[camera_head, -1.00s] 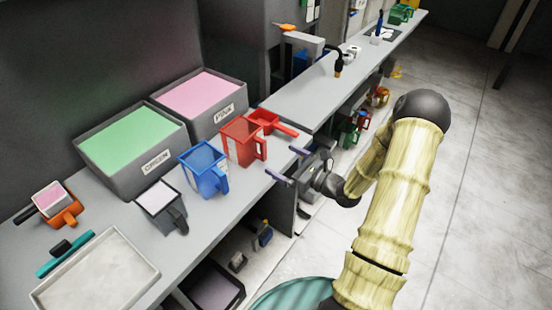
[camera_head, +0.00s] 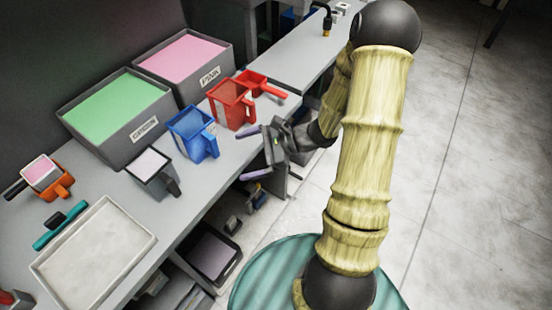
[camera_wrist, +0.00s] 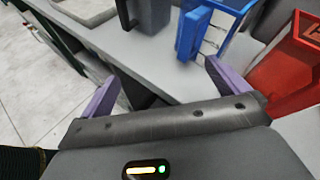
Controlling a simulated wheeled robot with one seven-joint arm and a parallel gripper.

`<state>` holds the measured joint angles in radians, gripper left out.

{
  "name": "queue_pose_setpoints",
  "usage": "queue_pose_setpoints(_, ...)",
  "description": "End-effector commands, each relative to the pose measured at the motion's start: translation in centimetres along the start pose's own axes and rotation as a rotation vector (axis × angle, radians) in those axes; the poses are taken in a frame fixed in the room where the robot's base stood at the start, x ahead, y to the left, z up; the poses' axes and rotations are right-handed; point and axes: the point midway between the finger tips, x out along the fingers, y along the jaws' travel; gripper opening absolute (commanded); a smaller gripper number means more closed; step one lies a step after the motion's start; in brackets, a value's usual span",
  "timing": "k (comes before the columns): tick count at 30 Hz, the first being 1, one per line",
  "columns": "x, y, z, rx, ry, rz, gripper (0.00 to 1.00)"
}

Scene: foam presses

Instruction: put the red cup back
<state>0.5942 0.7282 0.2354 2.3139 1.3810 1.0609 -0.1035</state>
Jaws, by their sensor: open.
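The red cup (camera_head: 231,104) stands upright on the grey bench, right of the blue cup (camera_head: 193,134) and in front of the pink bin. A smaller red scoop (camera_head: 254,84) with a handle lies just behind it. My gripper (camera_head: 252,153) is open and empty at the bench's front edge, in front of the blue and red cups and touching neither. In the wrist view the purple fingers (camera_wrist: 162,86) are spread wide. The blue cup's handle (camera_wrist: 192,34) is ahead between them, and the red cup (camera_wrist: 289,62) is to the right, partly cut off.
A green bin (camera_head: 75,135) and a pink bin (camera_head: 155,67) stand along the wall. A grey cup (camera_head: 150,172), an orange cup (camera_head: 61,190), a teal tool (camera_head: 58,226) and a flat tray (camera_head: 146,238) are further left. Shelves below hold small items. Open floor lies right.

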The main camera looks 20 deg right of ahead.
Motion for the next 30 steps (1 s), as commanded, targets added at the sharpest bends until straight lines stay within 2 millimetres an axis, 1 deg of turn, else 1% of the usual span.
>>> queue_pose_setpoints(1, 0.3, 1.8, 0.8, -0.078, 0.055, 0.099, 1.0)
queue_pose_setpoints(3, 0.2, 4.2, 1.2, -0.187, 0.134, 0.235, 1.0)
queue_pose_setpoints(6, -0.7, 7.0, 1.5, -0.357, 0.248, 0.413, 1.0)
queue_pose_setpoints(9, -2.1, 8.9, 1.6, -0.542, 0.362, 0.571, 1.0)
queue_pose_setpoints(12, -3.9, 9.8, 1.7, -0.741, 0.473, 0.705, 1.0)
queue_pose_setpoints(15, -5.6, 9.8, 2.0, -0.954, 0.579, 0.818, 1.0)
queue_pose_setpoints(18, -7.1, 9.0, 2.8, -1.177, 0.677, 0.906, 1.0)
queue_pose_setpoints(22, -8.2, 7.7, 4.2, -1.425, 0.767, 0.973, 1.0)
queue_pose_setpoints(25, -8.6, 7.1, 4.8, -1.528, 0.801, 0.994, 1.0)
queue_pose_setpoints(30, -8.7, 6.9, 4.9, -1.555, 0.809, 1.001, 1.0)
